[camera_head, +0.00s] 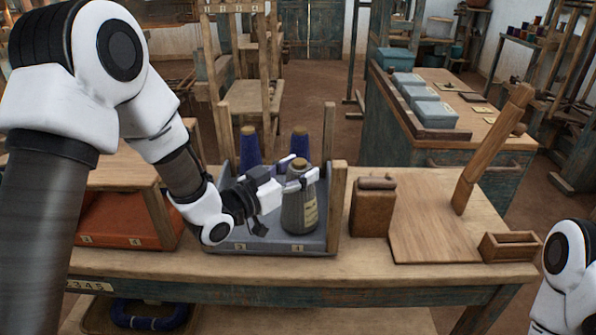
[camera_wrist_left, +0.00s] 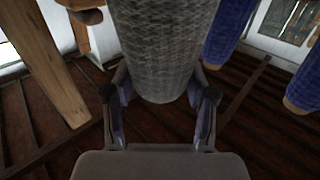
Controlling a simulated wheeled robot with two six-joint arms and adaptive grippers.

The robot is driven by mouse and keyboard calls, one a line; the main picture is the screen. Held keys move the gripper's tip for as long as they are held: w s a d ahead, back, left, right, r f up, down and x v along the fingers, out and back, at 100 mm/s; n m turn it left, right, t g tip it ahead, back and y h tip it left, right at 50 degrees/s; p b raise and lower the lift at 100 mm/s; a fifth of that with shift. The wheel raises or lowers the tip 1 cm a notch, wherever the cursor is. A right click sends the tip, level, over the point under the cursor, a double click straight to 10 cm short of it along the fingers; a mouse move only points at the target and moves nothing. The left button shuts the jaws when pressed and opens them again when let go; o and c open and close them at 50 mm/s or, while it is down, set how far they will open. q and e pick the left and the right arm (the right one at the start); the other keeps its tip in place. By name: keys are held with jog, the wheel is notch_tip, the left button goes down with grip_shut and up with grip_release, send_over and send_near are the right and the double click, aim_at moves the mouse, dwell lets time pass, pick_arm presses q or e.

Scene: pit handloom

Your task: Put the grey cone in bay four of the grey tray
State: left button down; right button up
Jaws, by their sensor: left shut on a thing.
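The grey cone (camera_head: 299,214) has a tan top and a pale label. It stands upright over the front right bay of the grey tray (camera_head: 241,247), behind the tag marked 4. My left gripper (camera_head: 297,178) is shut on its upper part. I cannot tell whether its base touches the tray floor. In the left wrist view the grey cone (camera_wrist_left: 165,45) sits between the fingers of my left gripper (camera_wrist_left: 160,98). Only part of my right arm shows at the lower right; its gripper is out of view.
Two blue cones, one at left (camera_head: 249,147) and one at right (camera_head: 299,143), stand in the tray's back bays. A wooden post (camera_head: 337,205) rises at the tray's right edge. A brown block (camera_head: 372,210) and an upright wooden handle (camera_head: 492,150) stand further right. An orange tray (camera_head: 115,222) lies left.

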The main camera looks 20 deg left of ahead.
pick_arm(q)
jog(key=shift+c, duration=1.8)
grip_release()
jog(key=shift+f, duration=0.1)
jog(key=shift+r, duration=0.25)
jog(key=v, duration=1.2)
